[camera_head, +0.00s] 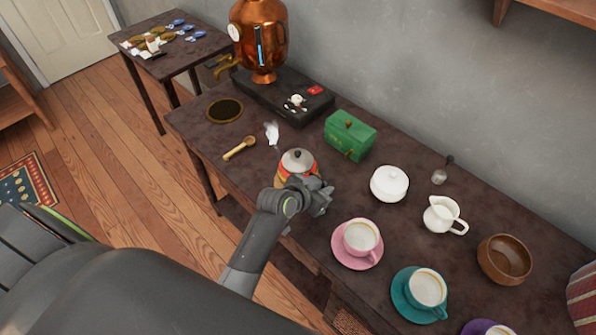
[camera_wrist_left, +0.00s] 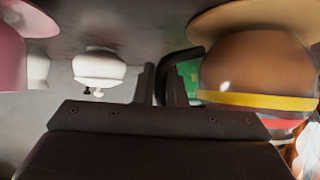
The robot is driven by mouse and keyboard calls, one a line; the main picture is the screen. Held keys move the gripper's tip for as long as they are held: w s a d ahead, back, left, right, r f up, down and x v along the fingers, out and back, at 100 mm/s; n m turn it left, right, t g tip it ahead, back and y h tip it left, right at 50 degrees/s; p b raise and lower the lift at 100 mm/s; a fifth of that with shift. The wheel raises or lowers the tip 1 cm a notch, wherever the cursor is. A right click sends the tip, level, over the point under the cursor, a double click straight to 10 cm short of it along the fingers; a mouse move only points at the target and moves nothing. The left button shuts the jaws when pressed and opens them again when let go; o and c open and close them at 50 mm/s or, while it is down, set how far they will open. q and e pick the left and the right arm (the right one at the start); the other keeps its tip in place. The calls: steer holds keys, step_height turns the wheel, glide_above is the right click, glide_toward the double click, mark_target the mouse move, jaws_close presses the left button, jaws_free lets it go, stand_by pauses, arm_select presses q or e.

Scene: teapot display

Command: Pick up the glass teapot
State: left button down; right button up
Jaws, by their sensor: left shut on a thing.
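The teapot (camera_head: 297,163) has a silver lid with a dark knob and red and yellow bands. It stands upright on the dark table, partly hidden behind my left gripper (camera_head: 318,193). In the left wrist view the teapot (camera_wrist_left: 258,75) is at the right, brownish, with its dark curved handle (camera_wrist_left: 190,54) reaching between my fingers. My left gripper (camera_wrist_left: 162,82) is shut on that handle. Whether the teapot's base touches the table is hidden in the head view. My right gripper is not in view.
A green box (camera_head: 349,136) and a white sugar bowl (camera_head: 389,183) stand behind and right of the teapot. A pink cup (camera_head: 361,237) is close on the right. A wooden spoon (camera_head: 239,149) lies left. A copper urn (camera_head: 262,40) stands at the back.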

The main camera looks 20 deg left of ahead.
arm_select(q)
steer(key=shift+r, duration=0.1)
stand_by(0.3)
steer(key=shift+w+r, duration=0.1)
steer(key=shift+r, duration=4.85)
steer(key=shift+a+r, duration=0.1)
steer(key=shift+r, duration=0.05)
